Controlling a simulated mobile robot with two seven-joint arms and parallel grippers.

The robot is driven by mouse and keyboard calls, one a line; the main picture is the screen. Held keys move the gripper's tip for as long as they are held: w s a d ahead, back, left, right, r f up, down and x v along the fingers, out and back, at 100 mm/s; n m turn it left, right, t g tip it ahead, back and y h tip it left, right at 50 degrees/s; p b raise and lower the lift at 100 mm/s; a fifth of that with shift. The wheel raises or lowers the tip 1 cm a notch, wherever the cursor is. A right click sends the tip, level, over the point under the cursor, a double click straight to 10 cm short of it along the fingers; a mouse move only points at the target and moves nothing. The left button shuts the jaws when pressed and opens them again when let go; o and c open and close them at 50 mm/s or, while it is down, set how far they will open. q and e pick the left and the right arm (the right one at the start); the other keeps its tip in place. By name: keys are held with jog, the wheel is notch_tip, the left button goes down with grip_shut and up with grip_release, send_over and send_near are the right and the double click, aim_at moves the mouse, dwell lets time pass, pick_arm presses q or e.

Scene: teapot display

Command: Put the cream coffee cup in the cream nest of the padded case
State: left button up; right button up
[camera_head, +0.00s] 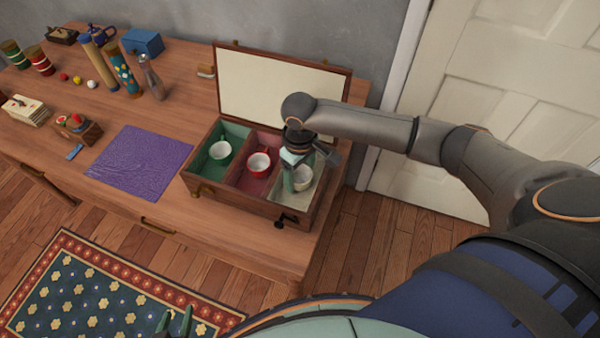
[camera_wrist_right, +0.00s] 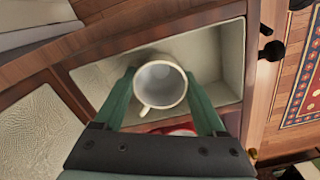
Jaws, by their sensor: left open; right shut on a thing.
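The padded case (camera_head: 250,203) stands open on the table with green, red and cream nests. The cream coffee cup (camera_head: 303,180) is in the cream nest (camera_head: 302,196), at the right end of the case. My right gripper (camera_head: 294,184) is shut on the cup from above. In the right wrist view the cup (camera_wrist_right: 160,85) is upright between the green fingers (camera_wrist_right: 160,90), inside the cream nest (camera_wrist_right: 215,45); whether it touches the floor is unclear. My left gripper (camera_head: 178,322) is open and empty at the bottom edge, away from the table.
The case lid (camera_head: 270,88) stands up behind. A purple cloth (camera_head: 140,162) lies left of the case. Bottles and small items stand further left.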

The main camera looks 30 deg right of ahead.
jog(key=shift+f, duration=0.15)
jog(key=o, duration=1.3)
notch_tip(320, 180, up, 12)
jog(key=shift+r+p, duration=0.2)
jog(key=shift+p, duration=0.35)
